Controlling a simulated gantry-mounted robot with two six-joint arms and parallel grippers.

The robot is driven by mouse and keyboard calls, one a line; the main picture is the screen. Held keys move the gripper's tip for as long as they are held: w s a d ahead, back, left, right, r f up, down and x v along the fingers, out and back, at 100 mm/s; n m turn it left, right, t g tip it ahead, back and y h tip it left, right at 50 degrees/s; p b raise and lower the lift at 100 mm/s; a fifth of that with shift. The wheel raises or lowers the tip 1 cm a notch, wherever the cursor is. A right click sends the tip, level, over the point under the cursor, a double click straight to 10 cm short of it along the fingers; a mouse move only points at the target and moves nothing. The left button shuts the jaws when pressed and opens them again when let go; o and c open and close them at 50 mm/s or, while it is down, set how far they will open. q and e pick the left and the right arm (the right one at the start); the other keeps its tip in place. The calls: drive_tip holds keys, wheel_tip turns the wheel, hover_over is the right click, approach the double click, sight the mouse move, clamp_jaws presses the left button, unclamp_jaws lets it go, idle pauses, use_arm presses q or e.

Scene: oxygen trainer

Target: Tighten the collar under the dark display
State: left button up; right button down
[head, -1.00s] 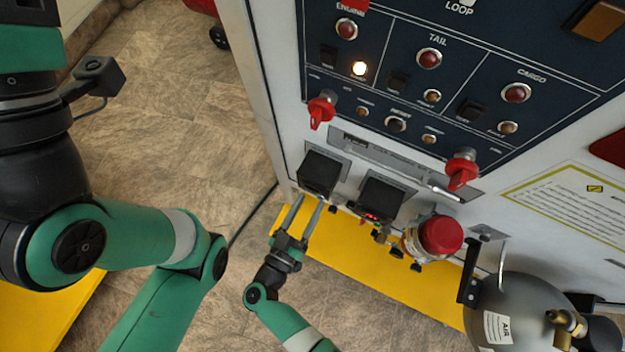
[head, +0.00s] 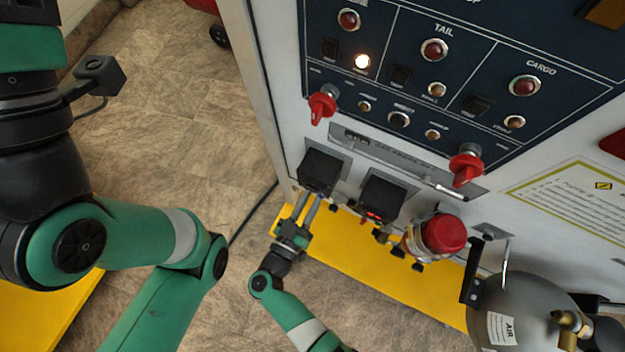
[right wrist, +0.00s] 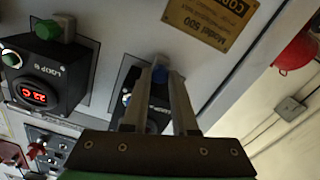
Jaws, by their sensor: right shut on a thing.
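The dark display (head: 318,171) is the left of two black boxes on the panel front in the head view; its face is unlit. In the right wrist view the dark display (right wrist: 129,95) is partly hidden behind my fingers. A blue collar (right wrist: 160,74) sits at its edge, between my fingertips. My right gripper (head: 313,197) reaches up from below to the dark display's underside and is shut on the collar; the fingertips are partly hidden by the box in the head view. My left gripper is out of view.
The lit display (head: 383,199) with red digits is just to the right; its green collar (right wrist: 55,28) shows in the right wrist view. A red-capped fitting (head: 442,235) and a grey air tank (head: 525,305) stand further right.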

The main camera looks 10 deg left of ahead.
drive_tip(key=shift+m, duration=3.5)
drive_tip(key=c, duration=0.7)
unclamp_jaws()
